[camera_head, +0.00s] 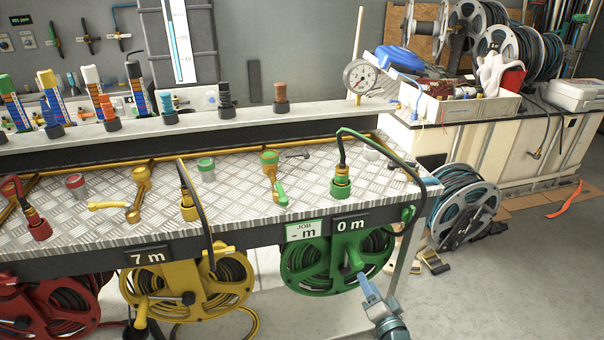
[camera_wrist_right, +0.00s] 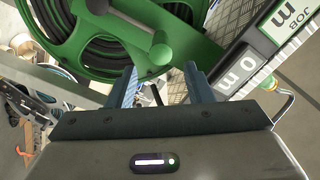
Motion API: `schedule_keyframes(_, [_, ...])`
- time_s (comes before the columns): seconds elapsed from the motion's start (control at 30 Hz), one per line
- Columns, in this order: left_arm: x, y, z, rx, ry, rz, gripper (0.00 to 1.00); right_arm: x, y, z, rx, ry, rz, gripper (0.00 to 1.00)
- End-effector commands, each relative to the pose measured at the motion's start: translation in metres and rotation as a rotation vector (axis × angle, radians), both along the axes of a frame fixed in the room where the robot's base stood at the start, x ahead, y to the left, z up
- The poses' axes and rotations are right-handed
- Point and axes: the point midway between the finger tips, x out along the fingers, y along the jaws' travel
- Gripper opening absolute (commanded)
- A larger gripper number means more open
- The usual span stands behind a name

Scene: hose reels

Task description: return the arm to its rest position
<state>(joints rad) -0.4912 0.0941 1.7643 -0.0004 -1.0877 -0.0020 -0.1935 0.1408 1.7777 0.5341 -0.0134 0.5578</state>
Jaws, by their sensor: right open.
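My right gripper (camera_head: 369,288) is low at the front of the bench, just in front of the green hose reel (camera_head: 308,262). Its two blue fingers (camera_wrist_right: 163,82) are apart with nothing held between them in the right wrist view. The reel's green crank handle (camera_head: 354,259) is close to the fingertips; in the wrist view its round knob (camera_wrist_right: 160,54) shows just beyond the gap, and I cannot tell whether they touch. My left gripper is not in view.
Above the green reel hang a "0 m" sign (camera_head: 351,224) and a "JOB - m" sign (camera_head: 305,230). A yellow reel (camera_head: 190,285) and a red reel (camera_head: 50,308) stand to the left. Another hose reel (camera_head: 464,207) stands on the floor at right. Open floor (camera_head: 500,290) lies at lower right.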

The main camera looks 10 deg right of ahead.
Motion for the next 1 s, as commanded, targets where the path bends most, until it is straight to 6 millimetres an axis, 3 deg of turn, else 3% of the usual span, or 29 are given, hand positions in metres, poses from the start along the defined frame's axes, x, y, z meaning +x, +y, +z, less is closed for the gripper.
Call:
schedule_keyframes(0.07, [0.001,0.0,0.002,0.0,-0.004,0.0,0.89,-0.002,0.0,-0.011,-0.019,0.029,0.001,0.47])
schedule_keyframes(0.17, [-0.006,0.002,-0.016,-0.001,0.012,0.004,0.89,-0.011,-0.001,-0.048,-0.088,0.124,0.007,0.47])
schedule_keyframes(0.27, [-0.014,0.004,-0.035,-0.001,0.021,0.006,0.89,-0.033,-0.003,-0.108,-0.204,0.281,0.031,0.47])
schedule_keyframes(0.37, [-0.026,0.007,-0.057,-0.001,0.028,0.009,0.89,-0.069,-0.006,-0.176,-0.335,0.465,0.078,0.47])
schedule_keyframes(0.5, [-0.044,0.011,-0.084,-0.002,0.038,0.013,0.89,-0.138,-0.01,-0.26,-0.503,0.712,0.175,0.47])
schedule_keyframes(0.57, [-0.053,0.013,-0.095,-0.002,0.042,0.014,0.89,-0.173,-0.012,-0.292,-0.57,0.813,0.227,0.47])
schedule_keyframes(0.7, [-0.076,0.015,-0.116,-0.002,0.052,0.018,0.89,-0.261,-0.016,-0.35,-0.709,1.036,0.369,0.47])
schedule_keyframes(0.8, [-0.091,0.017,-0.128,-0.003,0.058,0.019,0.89,-0.32,-0.019,-0.377,-0.784,1.164,0.47,0.47])
schedule_keyframes(0.9, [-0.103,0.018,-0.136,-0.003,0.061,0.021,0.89,-0.365,-0.021,-0.393,-0.835,1.256,0.553,0.47])
schedule_keyframes(1.0, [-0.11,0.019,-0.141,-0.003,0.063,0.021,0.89,-0.394,-0.023,-0.402,-0.866,1.31,0.609,0.47])
